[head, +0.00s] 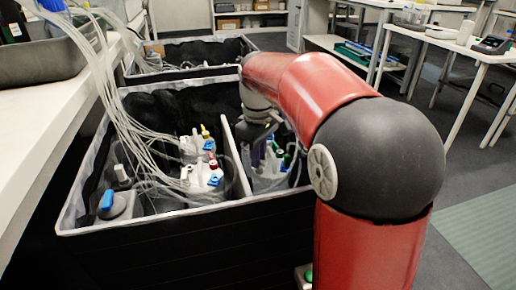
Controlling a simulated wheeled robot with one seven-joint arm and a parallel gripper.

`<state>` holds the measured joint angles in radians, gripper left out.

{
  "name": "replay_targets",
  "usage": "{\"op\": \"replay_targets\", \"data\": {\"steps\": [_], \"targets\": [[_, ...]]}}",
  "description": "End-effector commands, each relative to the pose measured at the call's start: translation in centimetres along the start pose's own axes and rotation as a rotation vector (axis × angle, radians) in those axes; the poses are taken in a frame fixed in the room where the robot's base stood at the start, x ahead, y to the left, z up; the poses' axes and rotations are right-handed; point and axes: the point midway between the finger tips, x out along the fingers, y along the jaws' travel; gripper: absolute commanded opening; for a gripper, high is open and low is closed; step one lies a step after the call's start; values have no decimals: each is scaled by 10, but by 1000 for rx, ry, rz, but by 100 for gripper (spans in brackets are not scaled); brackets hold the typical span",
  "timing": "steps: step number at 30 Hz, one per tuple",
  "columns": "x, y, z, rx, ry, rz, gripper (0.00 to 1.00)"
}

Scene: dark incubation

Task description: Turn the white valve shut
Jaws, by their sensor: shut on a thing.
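My gripper (268,132) reaches down into the right compartment of the near black box, at the top of a clear vessel (268,182) with blue, green and red fittings. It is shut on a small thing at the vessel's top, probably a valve. The fingers and arm hide most of it, so I cannot tell its colour or how far it is turned. A white fitting (122,174) stands in the left part of the box, behind a blue one (107,198), apart from my gripper.
Two more vessels with coloured fittings (203,178) stand in the middle of the near box (180,220). Many clear tubes (110,90) hang into it from the upper left. A white bench (40,115) runs along the left. Floor (450,150) is open at the right.

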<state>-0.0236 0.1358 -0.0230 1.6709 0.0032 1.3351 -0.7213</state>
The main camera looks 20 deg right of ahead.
Motion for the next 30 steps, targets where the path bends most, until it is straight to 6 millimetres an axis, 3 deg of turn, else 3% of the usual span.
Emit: {"op": "replay_targets", "data": {"steps": [18, 30], "targets": [[-2, 2, 0, 556, 0, 0, 0], [-1, 2, 1, 754, 0, 0, 0]]}}
